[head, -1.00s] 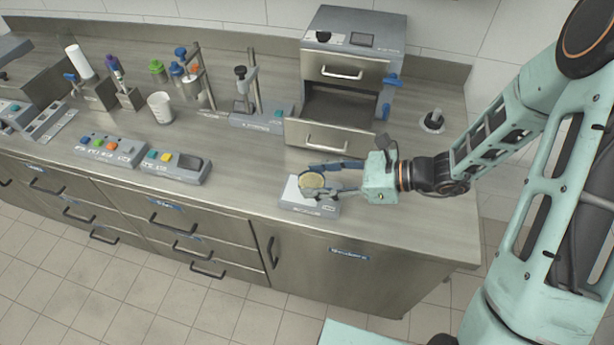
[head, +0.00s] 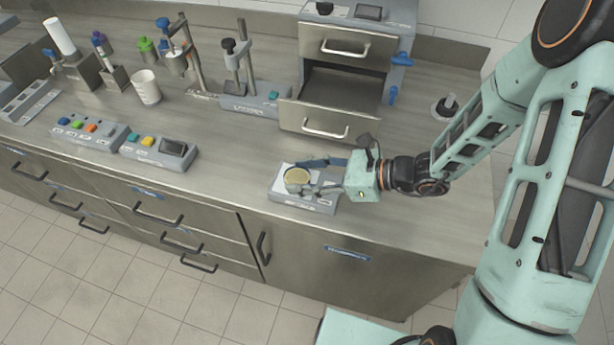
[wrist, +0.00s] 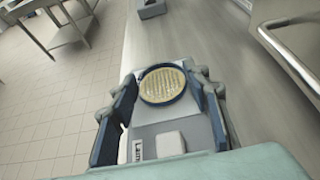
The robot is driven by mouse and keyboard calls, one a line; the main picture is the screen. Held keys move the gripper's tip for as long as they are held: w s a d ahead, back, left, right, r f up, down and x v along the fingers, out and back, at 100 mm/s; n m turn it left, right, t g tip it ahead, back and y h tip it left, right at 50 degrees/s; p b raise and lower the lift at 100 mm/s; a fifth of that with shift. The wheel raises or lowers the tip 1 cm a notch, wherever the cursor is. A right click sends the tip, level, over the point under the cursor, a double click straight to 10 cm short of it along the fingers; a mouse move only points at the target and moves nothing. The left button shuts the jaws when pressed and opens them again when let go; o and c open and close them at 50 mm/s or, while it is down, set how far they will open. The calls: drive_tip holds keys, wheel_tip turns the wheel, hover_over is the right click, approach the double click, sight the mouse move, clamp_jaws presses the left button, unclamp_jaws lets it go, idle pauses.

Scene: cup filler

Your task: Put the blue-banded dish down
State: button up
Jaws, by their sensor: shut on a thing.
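The blue-banded dish (wrist: 163,84) is round, with a tan ribbed face and a dark blue rim. My gripper (wrist: 166,87) is shut on it, one finger on each side. In the head view the dish (head: 297,175) is between the fingers of my gripper (head: 299,178), over the white-topped grey box (head: 316,204) on the counter. The box also shows below the dish in the wrist view (wrist: 198,132). I cannot tell whether the dish touches the box top.
The cabinet's lower drawer (head: 322,118) stands open behind my gripper. A button panel (head: 160,150) is to the left. A white cup (head: 147,88) and several stands are farther back left.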

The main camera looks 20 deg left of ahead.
drive_tip(key=shift+a, duration=0.1)
drive_tip(key=o, duration=0.5)
drive_tip(key=shift+f, duration=0.15)
drive_tip(key=o, duration=0.5)
drive_tip(key=shift+r, duration=0.25)
drive_tip(key=v, duration=1.2)
